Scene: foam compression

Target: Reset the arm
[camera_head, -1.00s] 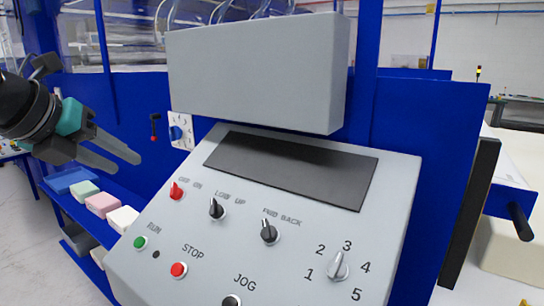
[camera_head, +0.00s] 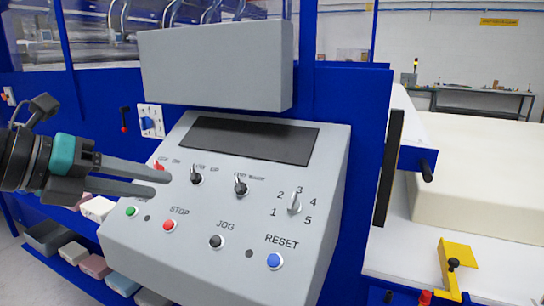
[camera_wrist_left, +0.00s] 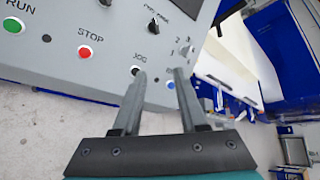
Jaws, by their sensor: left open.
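My left gripper (camera_head: 163,183) comes in from the left in the head view. Its two grey fingers are apart with nothing between them, and they cover part of the control panel's left side. In the left wrist view, the open fingers (camera_wrist_left: 160,75) point toward the panel's lower edge, near the black JOG button (camera_wrist_left: 135,70) and the blue button (camera_wrist_left: 171,85). The grey control panel (camera_head: 190,270) carries a blue RESET button (camera_head: 274,261), a red STOP button (camera_head: 169,226) and a green button (camera_head: 131,211). My right gripper is in neither view.
A grey box (camera_head: 215,65) stands above the panel. A black-handled bar (camera_head: 389,170) and a large cream foam block (camera_head: 480,175) are at the right. Coloured foam blocks (camera_head: 93,266) lie on a low blue shelf at the left. Open floor shows in the left wrist view.

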